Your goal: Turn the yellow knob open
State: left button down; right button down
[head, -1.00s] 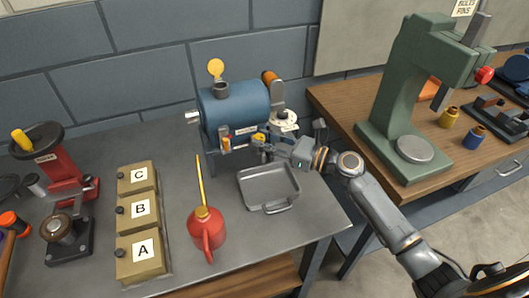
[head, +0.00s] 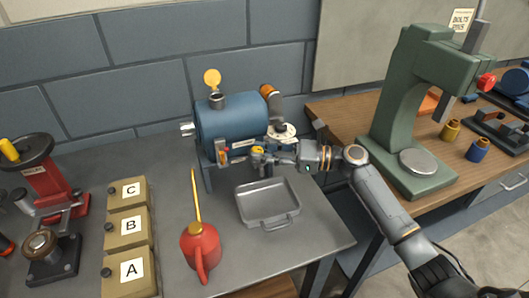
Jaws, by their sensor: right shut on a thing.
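The yellow knob (head: 257,150) is small and sits low on the front of a blue cylindrical tank (head: 230,122), towards its right end. My right gripper (head: 263,156) reaches in from the right and is shut on the yellow knob. Its fingers partly cover the knob, so how far the knob is turned cannot be made out. My left gripper is not in view.
A grey metal tray (head: 268,205) stands on the bench below the knob. A red oil can (head: 201,247) with a tall spout stands left of it. Boxes A, B and C (head: 127,225) are further left. A green press (head: 405,120) stands on the wooden table at right.

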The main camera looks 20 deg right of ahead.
jog(key=c, duration=1)
grip_release()
